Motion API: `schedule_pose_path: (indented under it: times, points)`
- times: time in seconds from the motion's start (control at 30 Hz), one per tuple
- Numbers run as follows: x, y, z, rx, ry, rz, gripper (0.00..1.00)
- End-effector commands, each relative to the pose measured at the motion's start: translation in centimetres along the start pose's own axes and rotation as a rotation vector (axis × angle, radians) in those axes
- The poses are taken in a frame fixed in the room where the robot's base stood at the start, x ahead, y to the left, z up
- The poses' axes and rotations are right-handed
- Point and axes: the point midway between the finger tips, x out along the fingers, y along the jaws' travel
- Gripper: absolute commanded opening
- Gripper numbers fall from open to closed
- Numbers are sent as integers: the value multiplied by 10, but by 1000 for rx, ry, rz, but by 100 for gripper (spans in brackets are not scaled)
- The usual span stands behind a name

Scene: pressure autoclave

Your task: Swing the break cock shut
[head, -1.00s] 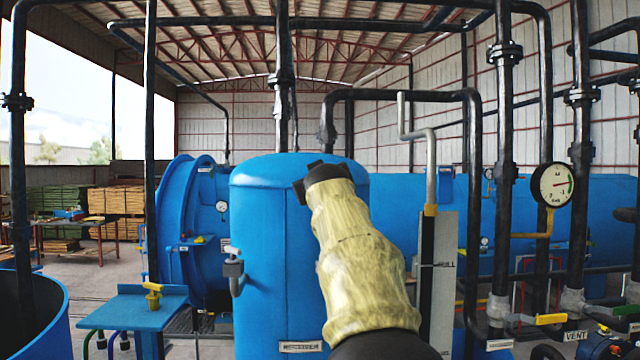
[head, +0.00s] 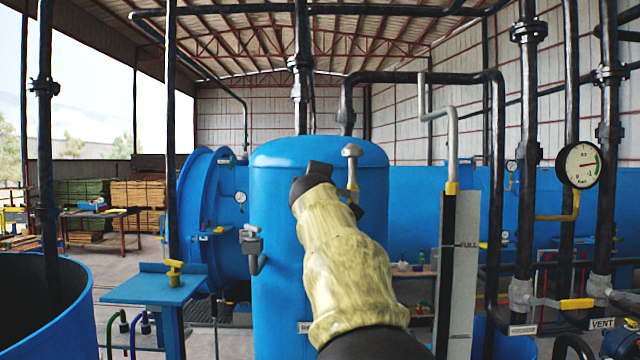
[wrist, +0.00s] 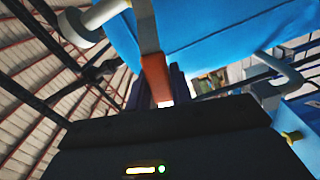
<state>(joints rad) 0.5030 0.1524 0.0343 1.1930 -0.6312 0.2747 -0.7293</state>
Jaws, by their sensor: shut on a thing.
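The grey capped fitting, which I take to be the break cock (head: 352,152), stands at the upper right front of the blue receiver tank (head: 275,200). In the wrist view its round cap (wrist: 75,25) is at upper left, and a flat metal lever with an orange sleeve (wrist: 155,75) comes down to my gripper. My gripper (head: 338,186) is in front of the tank, just below the cap, behind my yellow-sleeved arm. In the wrist view my gripper (wrist: 160,92) is shut on the sleeved lever end. The lever's pivot is hard to make out.
A bent grey pipe and level gauge board (head: 460,260) stand close to the right. A small grey valve (head: 252,245) juts from the tank's left side. A blue stand with a yellow handle (head: 174,272) is at lower left. A pressure gauge (head: 580,165) hangs at right.

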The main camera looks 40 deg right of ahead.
Motion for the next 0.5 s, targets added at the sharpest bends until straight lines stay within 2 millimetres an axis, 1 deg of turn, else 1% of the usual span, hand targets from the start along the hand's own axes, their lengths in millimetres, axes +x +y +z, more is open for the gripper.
schedule_pose_path:
  times: [0.03, 0.13, 0.3, 0.5]
  points:
    - [0, -6, -1, -37, 3, -1, 0]
    - [0, -12, 0, -107, 1, -2, 0]
    - [0, -19, 1, -193, 2, -1, 0]
    - [0, -23, 2, -242, 1, -2, 0]
